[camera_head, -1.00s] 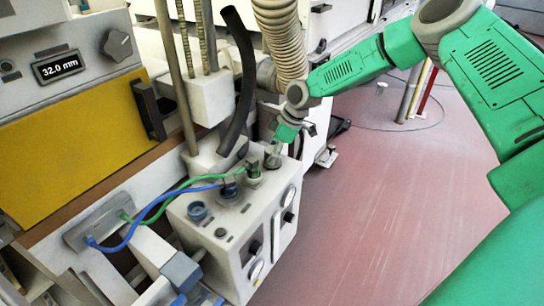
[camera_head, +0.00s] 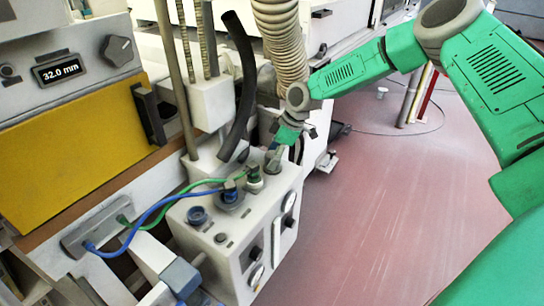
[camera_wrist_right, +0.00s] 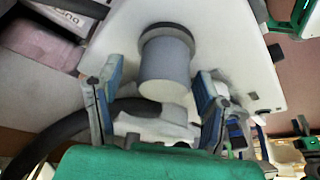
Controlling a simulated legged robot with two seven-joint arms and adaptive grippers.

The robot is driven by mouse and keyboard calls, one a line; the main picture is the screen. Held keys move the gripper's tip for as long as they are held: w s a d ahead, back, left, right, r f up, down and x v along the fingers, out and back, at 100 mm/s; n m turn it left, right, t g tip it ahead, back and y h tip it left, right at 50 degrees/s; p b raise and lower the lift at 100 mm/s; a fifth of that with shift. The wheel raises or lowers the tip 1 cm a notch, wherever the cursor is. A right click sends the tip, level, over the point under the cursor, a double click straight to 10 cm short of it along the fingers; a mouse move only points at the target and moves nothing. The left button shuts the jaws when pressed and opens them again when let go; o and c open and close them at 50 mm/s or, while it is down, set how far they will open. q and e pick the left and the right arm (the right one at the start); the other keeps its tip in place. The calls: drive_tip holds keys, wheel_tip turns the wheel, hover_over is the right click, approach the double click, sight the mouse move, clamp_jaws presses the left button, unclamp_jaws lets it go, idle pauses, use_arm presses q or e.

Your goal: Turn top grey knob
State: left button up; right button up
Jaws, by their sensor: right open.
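The grey knob (camera_wrist_right: 166,72) is a short smooth cylinder standing out from a white panel in the right wrist view. My right gripper (camera_wrist_right: 160,84) is open, with one blue-and-grey finger on each side of the knob. Gaps show between the fingers and the knob, so they appear apart. In the head view the knob (camera_head: 272,161) sits on the top of a white control box (camera_head: 228,268), at its far right corner. My right gripper (camera_head: 279,147) is right at it there and partly covers it. My left gripper is out of view.
Green and blue hoses (camera_head: 160,203) run to fittings on the box beside the knob. A black hose (camera_head: 240,90) and a ribbed beige duct (camera_head: 280,45) rise close behind my gripper. The reddish floor (camera_head: 380,220) to the right is mostly clear.

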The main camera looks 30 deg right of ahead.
drive_tip(key=v, duration=1.1)
drive_tip(key=shift+r, duration=0.25)
drive_tip(key=shift+d, duration=0.1)
